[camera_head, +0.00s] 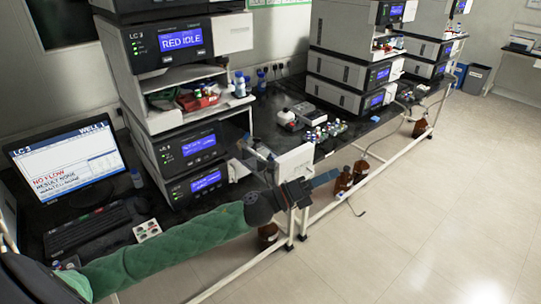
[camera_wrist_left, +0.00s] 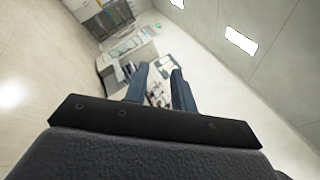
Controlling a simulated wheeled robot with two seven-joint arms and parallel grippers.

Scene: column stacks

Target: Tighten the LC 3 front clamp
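The LC 3 stack (camera_head: 170,100) stands at the left of the head view, with a lit display reading "RED IDLE". A white panel (camera_head: 295,163) juts out at its lower right, like an opened door. I cannot make out the front clamp; the space behind the panel is mostly hidden. My left gripper (camera_head: 322,180) is in front of and beside this panel, clear of the bench edge; I cannot tell whether it touches the panel. In the left wrist view its two blue fingers (camera_wrist_left: 160,80) are apart with nothing between them. My right gripper is not in view.
A monitor (camera_head: 66,162) labelled LC 3 shows "NO FLOW" in red. A keyboard (camera_head: 88,227) lies before it. Small bottles (camera_head: 322,132) stand on the black bench. Brown bottles (camera_head: 343,182) stand below its edge. Other stacks (camera_head: 350,75) are farther right. The floor (camera_head: 430,210) at right is clear.

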